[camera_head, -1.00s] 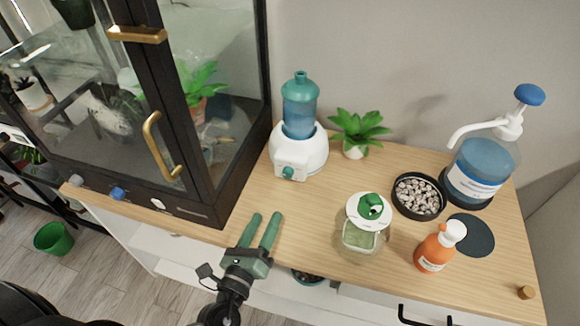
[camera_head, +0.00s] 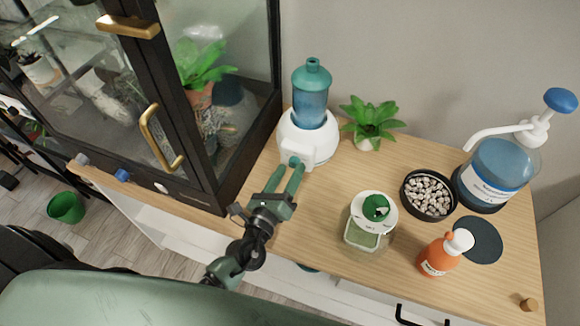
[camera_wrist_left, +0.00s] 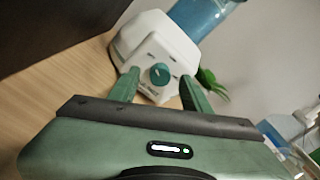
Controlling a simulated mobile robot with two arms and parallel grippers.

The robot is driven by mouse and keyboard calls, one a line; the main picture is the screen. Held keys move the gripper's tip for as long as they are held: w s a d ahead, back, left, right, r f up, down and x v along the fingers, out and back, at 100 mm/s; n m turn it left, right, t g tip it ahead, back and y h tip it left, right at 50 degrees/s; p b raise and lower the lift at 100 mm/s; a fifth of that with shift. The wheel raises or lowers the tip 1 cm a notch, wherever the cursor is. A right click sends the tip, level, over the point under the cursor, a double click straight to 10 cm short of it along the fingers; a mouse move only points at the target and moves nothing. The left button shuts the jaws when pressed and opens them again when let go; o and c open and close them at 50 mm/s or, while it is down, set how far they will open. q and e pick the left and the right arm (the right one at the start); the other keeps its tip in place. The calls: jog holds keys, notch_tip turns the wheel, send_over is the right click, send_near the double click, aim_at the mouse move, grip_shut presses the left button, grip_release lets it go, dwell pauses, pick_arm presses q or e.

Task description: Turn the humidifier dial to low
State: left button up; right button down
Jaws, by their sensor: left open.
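The humidifier (camera_head: 309,139) is a white rounded base with a blue, teal-capped tank on top, standing at the back left of the wooden counter. Its teal dial (camera_wrist_left: 160,73) sits on the front face, with a light pointer mark and small labels too blurred to read. In the head view the dial is mostly behind the fingertips. My left gripper (camera_head: 286,173) is open in front of the humidifier. In the left wrist view its two green fingers (camera_wrist_left: 160,90) stand on either side of the dial, with visible gaps. My right gripper is not in view.
A glass cabinet (camera_head: 215,110) with a dark frame stands close on the left. A small plant (camera_head: 371,122) is right of the humidifier. A green-topped jar (camera_head: 367,222), pebble dish (camera_head: 428,194), orange bottle (camera_head: 437,256) and pump dispenser (camera_head: 495,170) stand further right.

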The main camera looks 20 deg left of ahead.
pick_arm(q)
jog(key=shift+w, duration=0.5)
grip_shut()
